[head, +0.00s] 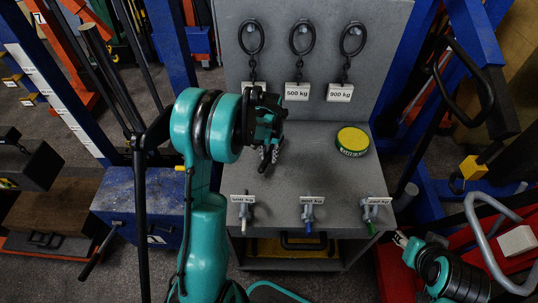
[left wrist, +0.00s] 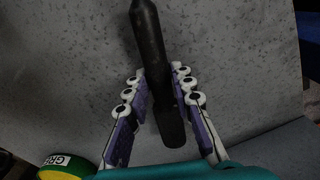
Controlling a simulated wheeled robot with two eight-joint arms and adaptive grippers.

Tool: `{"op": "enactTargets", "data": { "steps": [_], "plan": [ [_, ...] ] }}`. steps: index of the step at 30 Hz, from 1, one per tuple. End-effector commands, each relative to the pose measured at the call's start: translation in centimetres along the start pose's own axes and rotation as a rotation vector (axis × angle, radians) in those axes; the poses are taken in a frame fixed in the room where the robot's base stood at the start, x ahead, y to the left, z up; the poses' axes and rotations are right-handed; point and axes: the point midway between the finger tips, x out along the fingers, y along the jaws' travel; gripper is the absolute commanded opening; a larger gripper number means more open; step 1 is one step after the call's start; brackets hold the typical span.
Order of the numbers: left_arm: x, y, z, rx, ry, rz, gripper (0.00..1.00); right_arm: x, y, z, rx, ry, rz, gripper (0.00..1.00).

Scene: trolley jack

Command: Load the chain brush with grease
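A black rod-like tool with a wider, blunt end, probably the chain brush (left wrist: 152,45), shows in the left wrist view. It lies between the fingers of my left gripper (left wrist: 157,85). Grey shows between it and the purple pads lower down; I see no clear grip. In the head view my left gripper (head: 268,155) is low over the left of the grey stand's top and hides most of the tool. The round green and yellow grease tin (head: 352,140) stands to its right; it also shows in the left wrist view (left wrist: 68,165). My right gripper (head: 402,240) is at the lower right.
The grey stand (head: 285,180) has several black chain rings (head: 302,37) with weight labels on its back panel. Labelled taps (head: 308,212) line its front edge. Blue frames and red equipment crowd both sides. The stand's top is clear between gripper and tin.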

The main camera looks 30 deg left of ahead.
Motion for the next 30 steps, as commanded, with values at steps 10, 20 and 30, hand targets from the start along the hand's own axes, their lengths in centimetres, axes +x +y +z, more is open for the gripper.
{"op": "enactTargets", "data": {
  "steps": [10, 20, 30],
  "plan": [
    [-0.1, 0.0, 0.0, 0.0, 0.0, 0.0, 0.42, -0.1, 0.0, -0.1, 0.0, 0.0, 0.0, 0.4],
    [-4.9, 0.0, 0.0, 0.0, 0.0, 0.0, 0.42, -1.4, 0.0, -1.0, 0.0, 0.0, 0.0, 0.4],
    [-11.3, 0.0, 0.0, 0.0, 0.0, 0.0, 0.42, -2.7, 0.0, -1.9, 0.0, 0.0, 0.0, 0.4]
  ]
}}
